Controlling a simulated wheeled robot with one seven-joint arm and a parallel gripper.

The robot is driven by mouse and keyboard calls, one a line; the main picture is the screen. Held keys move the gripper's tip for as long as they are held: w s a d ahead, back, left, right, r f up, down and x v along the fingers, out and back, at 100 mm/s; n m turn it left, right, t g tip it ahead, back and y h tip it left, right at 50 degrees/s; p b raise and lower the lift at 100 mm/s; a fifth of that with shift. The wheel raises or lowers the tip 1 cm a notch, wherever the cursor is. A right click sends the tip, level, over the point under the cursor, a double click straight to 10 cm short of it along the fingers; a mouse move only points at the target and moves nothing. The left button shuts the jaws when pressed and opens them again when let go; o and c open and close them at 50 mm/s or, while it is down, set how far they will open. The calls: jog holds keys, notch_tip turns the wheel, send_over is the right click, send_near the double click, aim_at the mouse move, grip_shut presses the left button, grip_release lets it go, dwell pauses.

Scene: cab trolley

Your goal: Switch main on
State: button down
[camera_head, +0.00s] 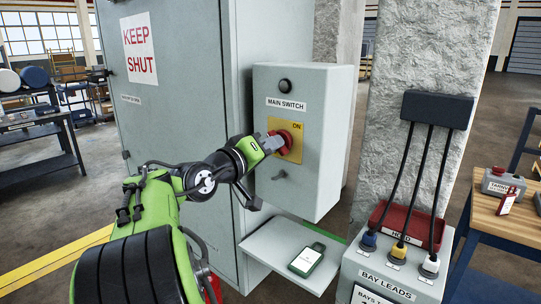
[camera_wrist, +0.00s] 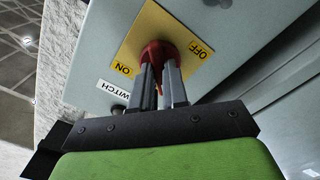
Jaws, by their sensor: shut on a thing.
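The main switch box (camera_head: 307,125) is a grey enclosure with a "MAIN SWITCH" label (camera_head: 287,104) and a dark round lamp or button above it. Its red rotary handle (camera_head: 291,139) sits on a yellow plate (camera_head: 300,153) marked "ON" at the top right. In the wrist view the red handle (camera_wrist: 157,54) stands between the "ON" and "OFF" marks of the yellow plate (camera_wrist: 145,30). My gripper (camera_head: 281,143) is shut on the red handle, and its fingers (camera_wrist: 162,78) hide part of it. The handle's exact angle is hard to tell.
A tall grey cabinet (camera_head: 180,140) marked "KEEP SHUT" stands to the left. Below the box a shelf (camera_head: 262,250) holds a green handheld device (camera_head: 307,260). At right are the bay leads box (camera_head: 395,272) with several plugs and a wooden-topped bench (camera_head: 500,215).

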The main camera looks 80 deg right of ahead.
jog(key=shift+f+m+b, duration=0.15)
jog(key=shift+m+b, duration=2.8)
jog(key=shift+m, duration=1.65)
jog(key=c, duration=1.1)
grip_release()
jog(key=shift+c, duration=0.2)
jog(key=b+v, duration=0.2)
jog(key=v, duration=1.4)
